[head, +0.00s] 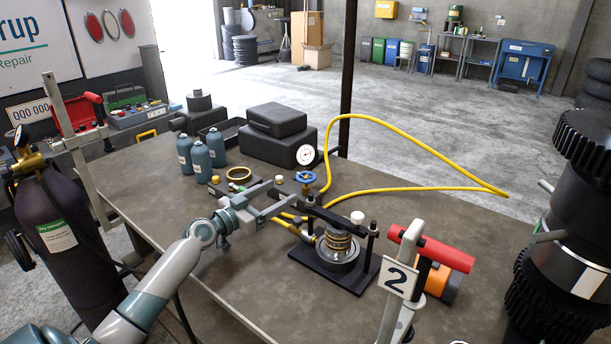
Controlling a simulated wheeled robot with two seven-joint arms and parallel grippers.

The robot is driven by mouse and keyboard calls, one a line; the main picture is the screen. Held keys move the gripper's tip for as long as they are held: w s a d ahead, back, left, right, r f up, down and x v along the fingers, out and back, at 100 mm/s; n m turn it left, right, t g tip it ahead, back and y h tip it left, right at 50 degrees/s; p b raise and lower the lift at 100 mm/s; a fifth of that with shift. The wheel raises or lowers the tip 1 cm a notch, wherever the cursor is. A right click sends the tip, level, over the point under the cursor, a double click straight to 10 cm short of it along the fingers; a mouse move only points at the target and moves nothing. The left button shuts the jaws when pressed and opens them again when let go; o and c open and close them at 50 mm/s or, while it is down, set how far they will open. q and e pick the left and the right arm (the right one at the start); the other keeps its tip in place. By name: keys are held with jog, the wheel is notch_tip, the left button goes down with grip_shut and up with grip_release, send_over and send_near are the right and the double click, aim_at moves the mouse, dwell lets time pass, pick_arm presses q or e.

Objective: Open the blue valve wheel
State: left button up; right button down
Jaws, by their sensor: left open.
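The blue valve wheel (305,177) sits on top of a short valve below a round white pressure gauge (306,155), near the middle of the table. A yellow hose runs from the valve. My left gripper (284,191) reaches in from the left, just left of and a little below the wheel. Its grey fingers are spread open, with no object clearly between them. It looks apart from the wheel, though the exact gap is hard to tell. My right gripper does not show.
A black press fixture (337,254) with a coiled part stands right of the gripper. Grey-blue bottles (202,160), a brass ring (239,174) and black cases (276,137) stand behind. The table's left front is clear.

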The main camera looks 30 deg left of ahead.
aim_at(306, 176)
pick_arm(q)
jog(key=w+p, duration=0.1)
jog(key=w, duration=0.2)
jog(key=w+d+p, duration=0.1)
jog(key=w, duration=0.3)
jog(key=w+d+p, duration=0.1)
jog(key=w, duration=0.2)
jog(key=shift+w+r, duration=0.1)
jog(key=shift+w, duration=0.2)
jog(key=shift+w+d, duration=0.2)
jog(key=shift+w, duration=0.3)
jog(key=c, duration=1.1)
jog(key=shift+o, duration=0.2)
